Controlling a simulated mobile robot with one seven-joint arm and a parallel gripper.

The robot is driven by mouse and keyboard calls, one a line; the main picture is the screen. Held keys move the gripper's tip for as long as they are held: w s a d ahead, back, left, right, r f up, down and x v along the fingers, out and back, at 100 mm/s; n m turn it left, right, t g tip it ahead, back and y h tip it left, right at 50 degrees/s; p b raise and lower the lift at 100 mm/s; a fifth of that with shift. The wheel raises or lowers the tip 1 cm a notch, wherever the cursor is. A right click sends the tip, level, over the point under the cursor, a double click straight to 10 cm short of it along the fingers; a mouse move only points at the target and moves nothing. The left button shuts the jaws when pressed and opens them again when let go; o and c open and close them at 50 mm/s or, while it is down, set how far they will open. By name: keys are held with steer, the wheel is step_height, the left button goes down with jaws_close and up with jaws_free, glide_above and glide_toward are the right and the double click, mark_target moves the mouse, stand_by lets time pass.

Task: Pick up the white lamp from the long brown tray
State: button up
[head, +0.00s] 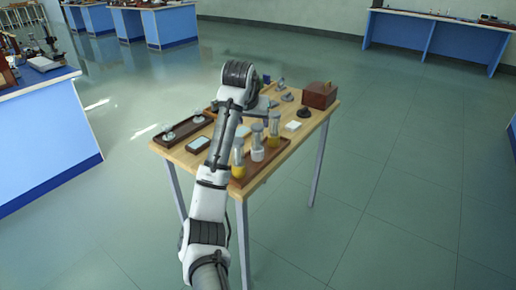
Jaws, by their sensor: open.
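A lamp with a clear upper part and a white base (258,153) stands upright on the long brown tray (270,167) at the table's near right edge. It stands between two similar lamps with yellow bases, a left one (238,168) and a right one (274,140). My arm reaches over the table from the front. My gripper (261,106) hangs past the wrist, above the table's far part, beyond the lamps and apart from them. It is open, and I see nothing held. The wrist partly hides it, so its fingertips are unclear.
Another brown tray (160,140) with glassy pieces lies at the table's left. A flat pale-topped item (198,144), a white block (293,126), a dark dome (304,113) and a red-brown box (320,96) are also on the wooden table. The floor right of it is clear.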

mark_target(255, 127)
steer(key=x, duration=0.4)
steer(key=p+x, duration=0.1)
steer(key=x, duration=0.4)
steer(key=shift+d+p, duration=0.25)
steer(key=shift+p, duration=0.15)
jaws_close()
